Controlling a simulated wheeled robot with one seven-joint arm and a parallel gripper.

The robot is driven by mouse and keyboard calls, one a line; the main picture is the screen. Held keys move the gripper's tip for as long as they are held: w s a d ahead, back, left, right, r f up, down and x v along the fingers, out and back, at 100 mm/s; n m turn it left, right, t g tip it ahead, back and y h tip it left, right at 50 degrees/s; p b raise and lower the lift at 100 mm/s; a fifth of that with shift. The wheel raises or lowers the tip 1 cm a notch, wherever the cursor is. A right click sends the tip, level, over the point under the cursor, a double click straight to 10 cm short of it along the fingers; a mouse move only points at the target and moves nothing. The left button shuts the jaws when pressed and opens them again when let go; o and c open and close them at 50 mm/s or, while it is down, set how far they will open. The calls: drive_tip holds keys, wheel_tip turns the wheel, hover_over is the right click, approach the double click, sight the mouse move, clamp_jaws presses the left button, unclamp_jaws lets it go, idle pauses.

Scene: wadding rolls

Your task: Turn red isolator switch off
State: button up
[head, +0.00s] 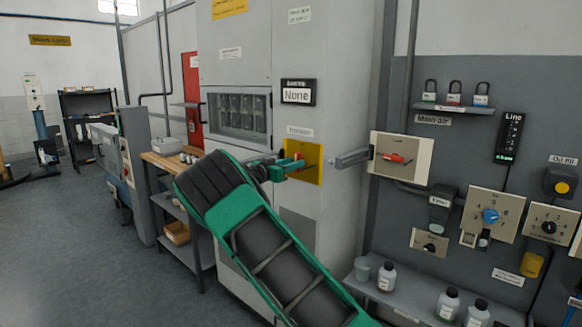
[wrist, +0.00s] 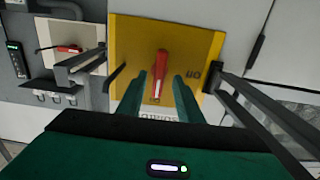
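The red isolator switch handle (wrist: 160,72) stands on a yellow plate (wrist: 125,38) in the wrist view, lengthwise up and down in the picture. In the head view the yellow plate (head: 312,172) is on the grey cabinet, with the red handle (head: 298,157) partly behind my gripper. My gripper (wrist: 160,82) is open. Its two green fingers are one on each side of the handle's lower part, with visible gaps; contact cannot be seen. In the head view my gripper (head: 284,167) reaches the plate from the left.
Another red lever (head: 395,158) sits on a pale panel to the right, also in the wrist view (wrist: 68,49). A grey bar (head: 350,158) juts out between plate and panel. Padlocks (head: 453,93) rest on a shelf. Bottles (head: 387,277) stand on a lower shelf.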

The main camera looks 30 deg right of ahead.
clamp_jaws()
drive_tip(key=shift+w, duration=0.1)
